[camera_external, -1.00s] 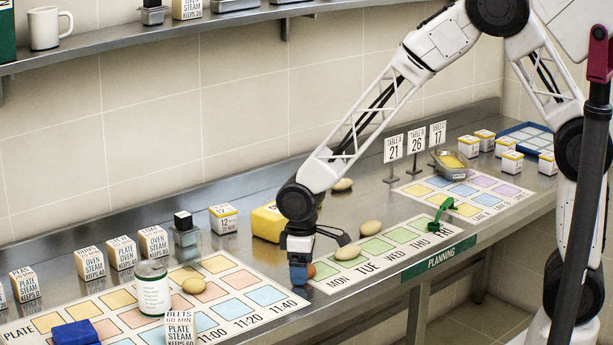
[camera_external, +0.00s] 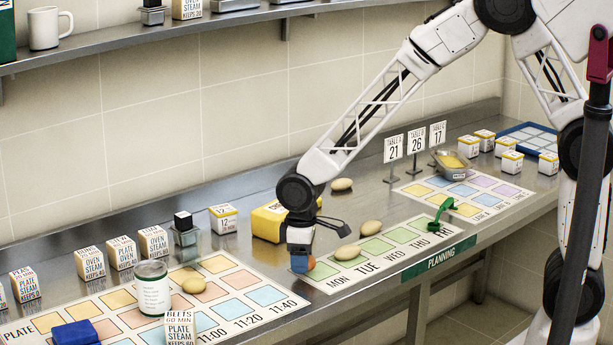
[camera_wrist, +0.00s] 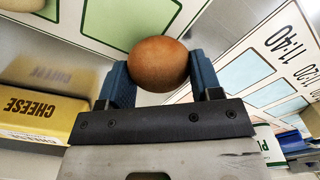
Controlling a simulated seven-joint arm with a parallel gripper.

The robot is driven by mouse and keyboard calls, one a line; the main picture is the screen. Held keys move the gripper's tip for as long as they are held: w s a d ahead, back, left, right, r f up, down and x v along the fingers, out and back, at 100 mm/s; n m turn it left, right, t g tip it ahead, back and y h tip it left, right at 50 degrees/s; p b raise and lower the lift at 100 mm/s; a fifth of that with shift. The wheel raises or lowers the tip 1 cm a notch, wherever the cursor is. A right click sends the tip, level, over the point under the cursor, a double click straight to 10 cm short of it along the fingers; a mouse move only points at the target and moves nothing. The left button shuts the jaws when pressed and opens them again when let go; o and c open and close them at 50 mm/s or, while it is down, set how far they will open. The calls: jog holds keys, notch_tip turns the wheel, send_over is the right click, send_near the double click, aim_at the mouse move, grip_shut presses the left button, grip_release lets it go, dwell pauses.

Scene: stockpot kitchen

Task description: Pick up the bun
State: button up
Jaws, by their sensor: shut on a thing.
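The bun, a smooth, rounded brown thing (camera_wrist: 158,64), sits between the two blue fingers of my gripper (camera_wrist: 160,80) in the wrist view, with both fingers against its sides. In the external view my gripper (camera_external: 302,264) is low over the counter at the left end of the weekday mat, and only a small orange-brown part of the bun (camera_external: 311,263) shows beside the blue finger. My gripper is shut on it. Whether its underside is clear of the surface is hard to tell.
Several pale oval things lie around, one on the weekday mat (camera_external: 348,252) and one behind it (camera_external: 372,228). A yellow cheese block (camera_external: 268,222) is just behind my gripper. A time-grid mat (camera_external: 262,322) with a can (camera_external: 152,290) is left.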

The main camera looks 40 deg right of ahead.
jog(key=shift+r, duration=0.75)
jog(key=s+d, duration=0.2)
jog(key=s, duration=0.2)
jog(key=s+d+r, duration=0.1)
jog(key=s+d, duration=0.2)
jog(key=s, duration=0.2)
jog(key=s+d, duration=0.3)
jog(key=s, duration=0.1)
jog(key=shift+s+d+r, duration=0.1)
jog(key=shift+s+r, duration=0.05)
jog(key=shift+s, duration=0.2)
